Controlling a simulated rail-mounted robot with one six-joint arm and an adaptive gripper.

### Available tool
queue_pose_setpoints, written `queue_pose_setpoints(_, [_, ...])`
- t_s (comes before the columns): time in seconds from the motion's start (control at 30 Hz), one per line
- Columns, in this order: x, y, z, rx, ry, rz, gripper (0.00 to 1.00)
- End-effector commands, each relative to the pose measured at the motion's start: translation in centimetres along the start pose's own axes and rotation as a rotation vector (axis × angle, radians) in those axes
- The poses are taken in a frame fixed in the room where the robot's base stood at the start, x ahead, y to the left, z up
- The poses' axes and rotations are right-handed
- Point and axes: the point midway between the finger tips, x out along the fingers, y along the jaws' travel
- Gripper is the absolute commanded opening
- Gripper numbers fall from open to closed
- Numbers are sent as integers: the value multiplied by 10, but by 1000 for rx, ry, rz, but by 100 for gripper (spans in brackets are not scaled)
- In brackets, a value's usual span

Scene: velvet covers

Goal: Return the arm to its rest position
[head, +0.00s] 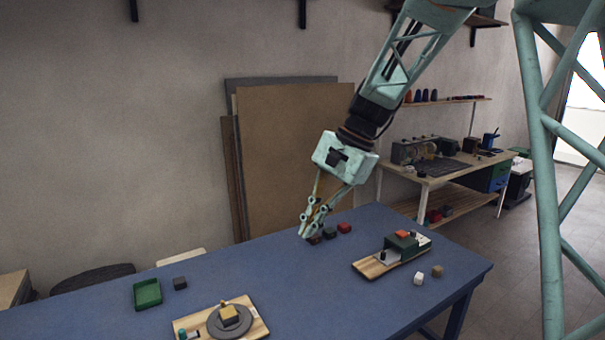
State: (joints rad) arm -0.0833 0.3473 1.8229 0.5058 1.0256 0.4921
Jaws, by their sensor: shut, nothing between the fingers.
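My gripper (306,235) hangs from my arm over the back part of the blue table (310,290), fingers pointing down and slightly left. Its fingers are shut with nothing between them. In the picture its tips are just left of several small dark and red blocks (344,228) near the table's back edge. The fingers partly cover the leftmost of these. I cannot tell the exact height of the tips above the table.
A wooden board with a grey disc (216,324) and yellow block stands at the front. A green tray (147,293) and dark cube (180,283) are at left. Another board (370,268) with a green box (401,246) is at right, near two small cubes. Panels (290,150) lean behind.

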Motion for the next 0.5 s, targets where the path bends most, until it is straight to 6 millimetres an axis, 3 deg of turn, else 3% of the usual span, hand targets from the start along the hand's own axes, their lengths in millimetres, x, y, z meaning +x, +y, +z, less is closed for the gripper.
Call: queue_pose_setpoints(0.5, [-56, 62, 47, -139, 94, 26, 0])
